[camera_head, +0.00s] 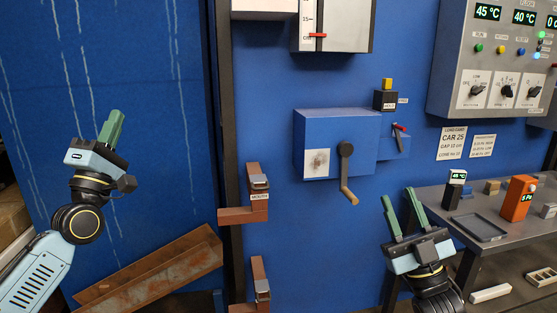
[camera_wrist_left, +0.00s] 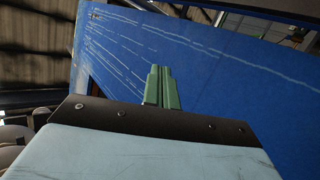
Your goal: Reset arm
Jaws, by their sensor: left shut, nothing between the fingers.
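My left gripper (camera_head: 111,128) is at the left in the head view, raised in front of the blue wall panel (camera_head: 150,60). Its green fingers are closed together with nothing between them; they also show shut in the left wrist view (camera_wrist_left: 160,87). My right gripper (camera_head: 403,210) is at the lower right in the head view. Its green fingers point up, are spread apart and hold nothing. It is in front of the blue wall, left of the grey bench. Neither gripper appears to touch anything.
A blue box with a crank (camera_head: 346,165) is on the wall between the grippers. Rust-brown brackets (camera_head: 259,195) and a tilted brown channel (camera_head: 160,268) are at lower centre-left. A grey bench (camera_head: 460,200) holds an orange meter (camera_head: 518,198). A control panel (camera_head: 490,60) hangs at upper right.

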